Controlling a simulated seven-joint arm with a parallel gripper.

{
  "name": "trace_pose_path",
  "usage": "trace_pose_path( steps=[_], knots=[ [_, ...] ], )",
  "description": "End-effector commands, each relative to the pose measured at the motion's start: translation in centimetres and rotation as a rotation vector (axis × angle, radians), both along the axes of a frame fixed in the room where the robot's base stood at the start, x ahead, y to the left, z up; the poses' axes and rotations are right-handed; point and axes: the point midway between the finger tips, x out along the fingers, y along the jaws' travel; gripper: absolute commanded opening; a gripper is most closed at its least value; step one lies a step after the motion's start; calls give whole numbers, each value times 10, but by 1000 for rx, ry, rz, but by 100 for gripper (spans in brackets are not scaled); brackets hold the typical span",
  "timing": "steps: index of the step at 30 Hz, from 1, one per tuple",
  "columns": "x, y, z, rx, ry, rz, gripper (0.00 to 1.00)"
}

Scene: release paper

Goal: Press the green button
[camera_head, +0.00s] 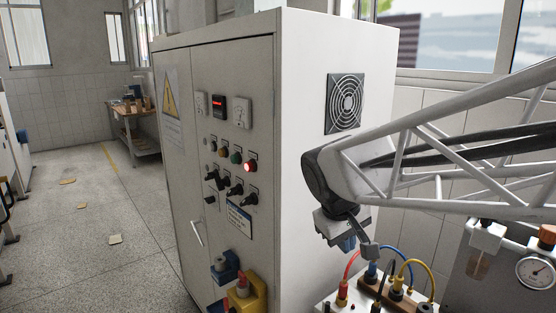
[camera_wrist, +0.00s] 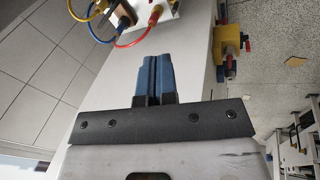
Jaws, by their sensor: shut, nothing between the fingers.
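The tall grey cabinet (camera_head: 292,120) has a control panel on its front with a row of small round buttons. A dark green button (camera_head: 235,157) sits in that row, just left of a lit red button (camera_head: 250,167). My gripper (camera_head: 347,243) hangs to the right of the cabinet's side, well apart from the panel, pointing down. Its blue fingers (camera_wrist: 153,60) are together and empty in the wrist view. The green button does not show in the wrist view.
Below my gripper, a bench unit carries red, blue and yellow cables (camera_head: 412,263). A gauge (camera_head: 536,272) is at the lower right. A yellow and blue fixture (camera_head: 247,293) juts from the cabinet's lower front. The floor left of the cabinet is mostly clear.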

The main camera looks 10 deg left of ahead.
Motion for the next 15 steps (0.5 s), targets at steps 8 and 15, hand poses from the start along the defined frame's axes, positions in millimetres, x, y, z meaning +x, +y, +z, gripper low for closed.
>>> trace_pose_path(
  steps=[8,15],
  knots=[
    [56,55,19,-109,-36,156,0],
    [100,109,32,-202,-76,285,0]
  ],
)
